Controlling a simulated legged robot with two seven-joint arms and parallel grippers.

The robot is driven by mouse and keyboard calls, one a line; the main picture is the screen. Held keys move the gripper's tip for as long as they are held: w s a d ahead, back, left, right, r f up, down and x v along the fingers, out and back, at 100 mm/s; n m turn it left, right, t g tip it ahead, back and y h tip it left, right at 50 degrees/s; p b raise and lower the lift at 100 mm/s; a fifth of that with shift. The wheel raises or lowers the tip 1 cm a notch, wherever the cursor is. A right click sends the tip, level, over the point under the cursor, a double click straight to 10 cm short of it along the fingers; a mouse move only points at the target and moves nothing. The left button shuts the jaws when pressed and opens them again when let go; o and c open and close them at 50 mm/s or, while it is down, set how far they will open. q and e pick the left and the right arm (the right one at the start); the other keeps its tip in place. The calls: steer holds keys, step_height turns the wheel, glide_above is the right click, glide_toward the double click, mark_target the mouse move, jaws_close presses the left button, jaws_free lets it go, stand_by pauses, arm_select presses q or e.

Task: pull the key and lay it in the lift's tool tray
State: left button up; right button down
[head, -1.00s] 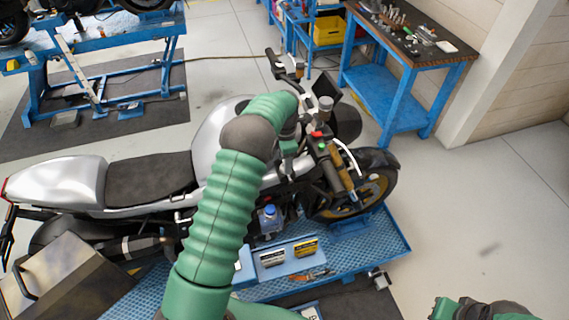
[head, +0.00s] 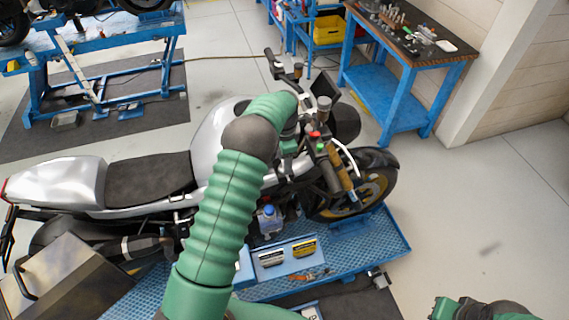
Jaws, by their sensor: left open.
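The silver motorcycle (head: 215,143) stands upright on the blue lift (head: 385,243), its front wheel to the right. My left arm reaches over it from the bottom. My left gripper (head: 288,147) is open by the handlebars, pointing down and partly hidden behind my own wrist. I cannot make out the key; my arm and gripper cover the area around the ignition. A blue tray (head: 285,268) with labelled items sits on the lift's near side, and I cannot tell whether it is the tool tray. Part of my right arm shows at bottom right, without its jaws.
Pliers-like tools (head: 310,276) lie at the near side of the lift. A dark-topped workbench (head: 415,45) with small parts stands at the back right. A second blue lift (head: 95,45) is at the back left. The floor at right is clear.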

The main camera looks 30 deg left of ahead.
arm_select(q)
steer(key=shift+d, duration=0.1)
steer(key=c, duration=0.5)
jaws_close()
steer(key=shift+s, duration=0.1)
stand_by(0.6)
steer(key=shift+r+p, duration=0.4)
steer(key=shift+r, duration=0.15)
steer(key=shift+r+p, duration=1.65)
steer(key=shift+r, duration=0.85)
